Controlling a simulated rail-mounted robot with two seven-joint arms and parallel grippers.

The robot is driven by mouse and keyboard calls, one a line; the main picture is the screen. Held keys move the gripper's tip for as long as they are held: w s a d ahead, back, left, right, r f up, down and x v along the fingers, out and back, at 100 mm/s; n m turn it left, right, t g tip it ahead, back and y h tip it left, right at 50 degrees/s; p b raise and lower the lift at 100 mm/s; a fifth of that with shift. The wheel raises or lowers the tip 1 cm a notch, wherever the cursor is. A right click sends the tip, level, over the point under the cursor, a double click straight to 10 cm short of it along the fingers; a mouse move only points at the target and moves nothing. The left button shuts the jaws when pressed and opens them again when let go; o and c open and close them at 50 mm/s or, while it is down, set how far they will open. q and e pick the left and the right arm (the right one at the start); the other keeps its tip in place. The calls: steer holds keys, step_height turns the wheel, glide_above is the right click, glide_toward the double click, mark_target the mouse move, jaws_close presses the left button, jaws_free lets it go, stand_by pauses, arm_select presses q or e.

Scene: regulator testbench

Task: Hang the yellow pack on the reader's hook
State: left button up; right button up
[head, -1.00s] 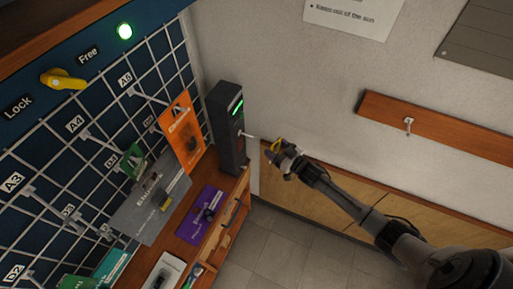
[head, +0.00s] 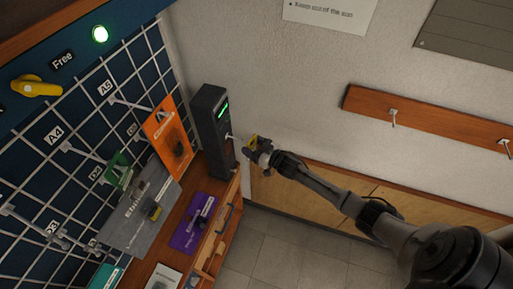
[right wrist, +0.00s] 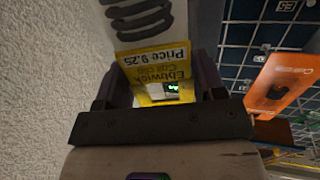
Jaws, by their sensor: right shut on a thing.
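The yellow pack (head: 251,142) is held in my right gripper (head: 262,154), just right of the reader's hook. In the right wrist view the yellow pack (right wrist: 150,58) sits between the two fingers of the right gripper (right wrist: 158,88), its print upside down. A small green glow shows through an opening in its card. The reader (head: 211,122) is a dark upright box with a green display at the end of the shelf. Its hook (head: 231,137) is a short pale peg pointing right, with a small gap to the pack. My left gripper is out of view.
A grid panel with labelled hooks stands at the left, holding an orange pack (head: 167,137), a grey pack (head: 141,210) and a green one (head: 118,171). A purple pack (head: 197,225) lies on the wooden shelf. A wall rail (head: 430,120) with pegs is at the right.

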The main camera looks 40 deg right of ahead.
steer(key=shift+w+a+f+b, duration=0.15)
steer(key=shift+w+a+b, duration=0.3)
steer(key=shift+w, duration=0.4)
steer(key=shift+w+a+f+b, duration=0.15)
steer(key=shift+w+a+b, duration=0.35)
steer(key=shift+w, duration=0.4)
steer(key=shift+w+a+f+b, duration=0.15)
steer(key=shift+w+a+b, duration=0.15)
steer(key=shift+w+b, duration=0.4)
steer(key=shift+w, duration=0.25)
steer(key=o, duration=1)
steer(key=shift+s+f, duration=0.1)
